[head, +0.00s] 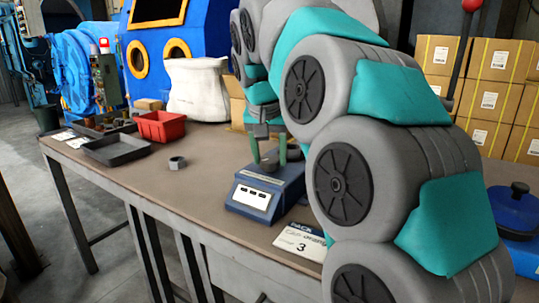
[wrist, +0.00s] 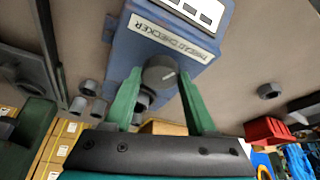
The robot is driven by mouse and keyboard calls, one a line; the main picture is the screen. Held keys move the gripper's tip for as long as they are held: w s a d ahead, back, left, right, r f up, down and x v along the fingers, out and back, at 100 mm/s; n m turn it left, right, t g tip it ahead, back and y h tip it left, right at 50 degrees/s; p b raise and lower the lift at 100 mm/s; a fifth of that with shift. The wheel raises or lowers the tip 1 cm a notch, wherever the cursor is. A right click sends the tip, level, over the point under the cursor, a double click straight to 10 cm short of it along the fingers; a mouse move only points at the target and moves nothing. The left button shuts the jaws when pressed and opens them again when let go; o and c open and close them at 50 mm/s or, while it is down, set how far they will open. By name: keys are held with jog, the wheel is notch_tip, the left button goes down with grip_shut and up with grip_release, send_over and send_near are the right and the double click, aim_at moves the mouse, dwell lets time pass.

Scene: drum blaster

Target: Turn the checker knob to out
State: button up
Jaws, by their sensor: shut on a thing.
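The blue checker (head: 262,194) sits on the table, with a white panel of dark windows on its front. In the wrist view the checker (wrist: 178,40) shows a label that reads like "checker". Its round dark grey knob (wrist: 160,74) stands between my green fingers. My gripper (wrist: 162,80) is shut on the knob, one finger on each side. In the head view my gripper (head: 269,155) comes down over the top of the checker, and the knob is partly hidden. I cannot make out which setting the knob points to.
A grey nut (head: 177,163) lies left of the checker. A red bin (head: 163,126) and a dark tray (head: 115,149) stand farther left.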

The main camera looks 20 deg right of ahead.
jog(key=c, duration=0.4)
jog(key=shift+r+n+p, duration=0.1)
jog(key=shift+n+p, duration=0.3)
jog(key=shift+n, duration=0.2)
jog(key=shift+c, duration=0.2)
jog(key=n+y+p, duration=0.1)
jog(key=n, duration=0.2)
jog(key=shift+d+y, duration=0.15)
jog(key=shift+y, duration=0.15)
jog(key=o, duration=1.4)
jog(key=shift+c, duration=0.2)
jog(key=v, duration=0.7)
jog(key=shift+s+r, duration=0.2)
jog(key=shift+s, duration=0.1)
jog(key=shift+s, duration=0.1)
